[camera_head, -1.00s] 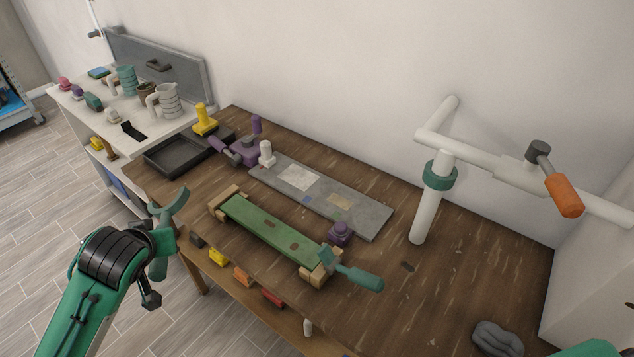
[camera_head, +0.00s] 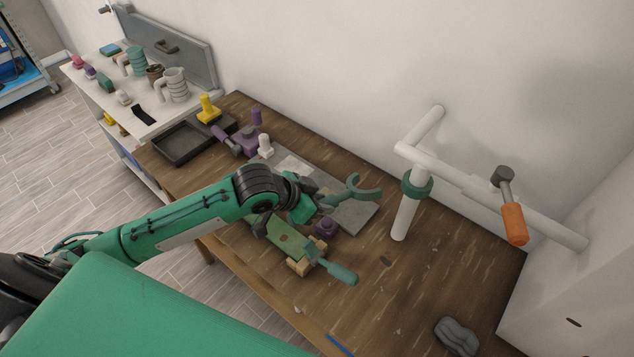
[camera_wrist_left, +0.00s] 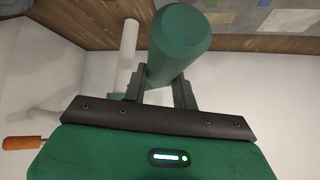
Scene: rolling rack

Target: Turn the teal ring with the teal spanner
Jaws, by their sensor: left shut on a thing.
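The teal ring (camera_head: 417,188) sits around the upright white post (camera_head: 404,220), below the horizontal white pipe. My left gripper (camera_head: 308,205) is shut on the teal spanner (camera_head: 368,194), with the spanner's curved hook end pointing right toward the ring. In the left wrist view, the spanner's thick green handle (camera_wrist_left: 180,42) is between the fingers (camera_wrist_left: 160,90). The white post also shows there (camera_wrist_left: 127,55). My right gripper is not in view.
A grey lump (camera_head: 456,335) sits at the front right. Wood around the post is clear.

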